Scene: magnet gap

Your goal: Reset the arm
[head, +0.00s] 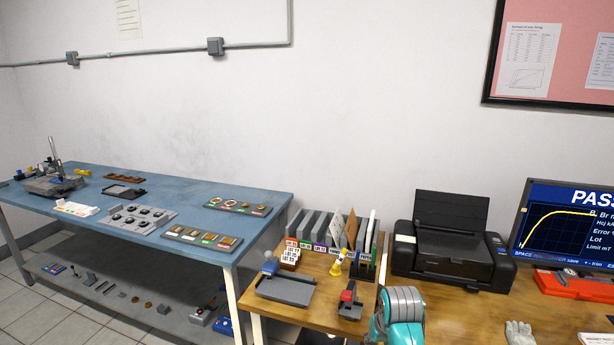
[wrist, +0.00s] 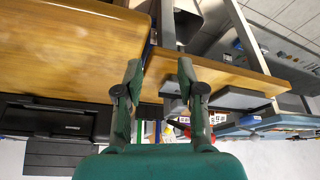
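My gripper (wrist: 160,90) shows in the wrist view with its two fingers apart and nothing visible between the tips. The wrist view is turned over, with the wooden table tops at the top and the wall at the bottom. In the head view, a teal and grey part of my arm (head: 400,318) stands at the bottom edge, in front of the wooden tables. The fingers cannot be made out in the head view.
A small wooden table (head: 270,313) holds a file rack (head: 318,232), a grey tray (head: 286,290) and a red-topped device (head: 349,304). A printer (head: 447,243) and a monitor (head: 568,228) stand on the right desk. A blue bench (head: 190,195) with parts trays is at left.

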